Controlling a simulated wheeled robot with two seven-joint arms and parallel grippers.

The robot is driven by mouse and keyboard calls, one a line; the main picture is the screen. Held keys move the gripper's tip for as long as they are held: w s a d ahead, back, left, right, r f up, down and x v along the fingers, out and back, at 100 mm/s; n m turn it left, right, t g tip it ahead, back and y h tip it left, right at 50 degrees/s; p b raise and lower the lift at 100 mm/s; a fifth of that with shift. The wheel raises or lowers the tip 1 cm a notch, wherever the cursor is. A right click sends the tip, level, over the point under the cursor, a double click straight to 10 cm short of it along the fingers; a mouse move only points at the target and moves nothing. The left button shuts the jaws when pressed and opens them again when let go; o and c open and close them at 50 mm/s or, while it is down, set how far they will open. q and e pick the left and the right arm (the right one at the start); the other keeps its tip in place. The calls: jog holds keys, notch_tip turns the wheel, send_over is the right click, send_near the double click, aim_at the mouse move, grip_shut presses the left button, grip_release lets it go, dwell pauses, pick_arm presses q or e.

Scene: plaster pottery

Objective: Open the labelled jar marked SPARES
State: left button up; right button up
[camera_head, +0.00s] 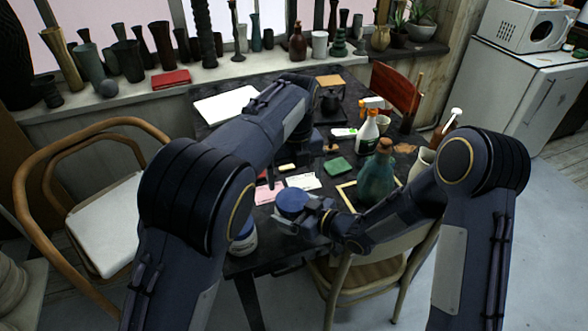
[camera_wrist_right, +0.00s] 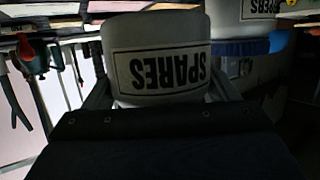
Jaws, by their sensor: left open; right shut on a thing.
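The SPARES jar is a pale jar whose black-framed label (camera_wrist_right: 160,66) appears upside down in the right wrist view. In the head view I see a blue lid (camera_head: 292,201) at the table's front edge, between the fingers of my right gripper (camera_head: 297,217). My right gripper is shut on the jar's body from the right side, with a finger on each side in the wrist view. My left gripper (camera_head: 313,142) is open above the table, behind the jar and apart from it. Its fingertips are mostly hidden by my left arm.
A second labelled jar (camera_head: 243,241) with a blue lid stands left of it, partly behind my left arm. Pink paper (camera_head: 268,193), a green sponge (camera_head: 338,165), a green bottle (camera_head: 377,178) and a white spray bottle (camera_head: 368,133) crowd the table. A wooden chair (camera_head: 375,262) stands in front.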

aim_at(295, 198)
pick_arm(q)
notch_tip(295, 198, down, 7)
jog(key=shift+r, duration=0.1)
jog(key=shift+c, duration=0.4)
jog(key=c, duration=0.9)
jog(key=n, duration=0.6)
jog(key=shift+w+d+r+n, duration=0.1)
jog(key=shift+n, duration=0.3)
jog(key=n, duration=0.6)
jog(key=shift+w+r+n, duration=0.1)
jog(key=shift+n, duration=0.3)
jog(key=o, duration=1)
jog(key=shift+o, duration=0.3)
